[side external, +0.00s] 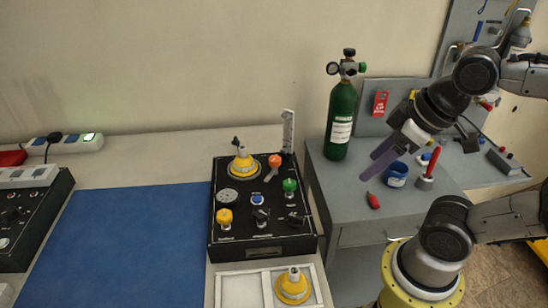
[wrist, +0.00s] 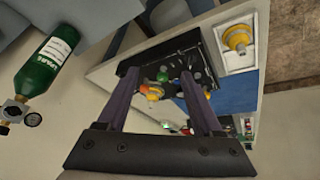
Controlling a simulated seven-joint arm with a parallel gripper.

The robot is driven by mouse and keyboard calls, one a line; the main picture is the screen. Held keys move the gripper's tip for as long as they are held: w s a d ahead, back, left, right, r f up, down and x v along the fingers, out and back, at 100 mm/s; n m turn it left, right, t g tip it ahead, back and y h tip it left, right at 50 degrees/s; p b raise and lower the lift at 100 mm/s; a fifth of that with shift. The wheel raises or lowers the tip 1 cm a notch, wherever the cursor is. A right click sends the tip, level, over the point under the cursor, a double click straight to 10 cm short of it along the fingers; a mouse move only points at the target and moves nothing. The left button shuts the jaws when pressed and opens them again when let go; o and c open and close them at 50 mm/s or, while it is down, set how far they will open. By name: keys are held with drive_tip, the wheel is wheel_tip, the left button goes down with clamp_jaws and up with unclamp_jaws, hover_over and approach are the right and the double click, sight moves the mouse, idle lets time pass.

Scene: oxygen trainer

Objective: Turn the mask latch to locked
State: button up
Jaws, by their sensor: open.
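The black trainer panel (side external: 264,247) stands on the bench and carries a yellow mask fitting (side external: 243,166), an orange-knobbed lever (side external: 274,162), a green knob (side external: 289,186), a yellow knob (side external: 226,217) and black knobs (side external: 261,216). I cannot tell which control is the mask latch; the labels are too small. My gripper (side external: 368,168) is open and empty, high to the right of the panel, above the grey cabinet. In the wrist view the panel (wrist: 128,72) lies beyond the open purple fingers (wrist: 157,82), apart from them, and the fingers hide part of it.
A blue cup (side external: 396,175) and red-handled tools (side external: 373,201) are below the gripper. A white tray (side external: 242,291) holds another yellow mask (side external: 293,286). The blue mat (side external: 120,245) is clear.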

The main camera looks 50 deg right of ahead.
drive_tip(key=w+r+n+g, duration=0.2)
drive_tip(key=w+r+n, duration=0.65)
drive_tip(key=w, duration=0.35)
drive_tip(key=n+g, duration=0.1)
drive_tip(key=g, duration=0.2)
hover_over(275, 158)
wheel_tip(275, 158, down, 6)
drive_tip(key=r, duration=0.1)
wheel_tip(275, 158, down, 14)
drive_tip(key=shift+f, duration=0.25)
drive_tip(key=shift+c, duration=0.3)
clamp_jaws()
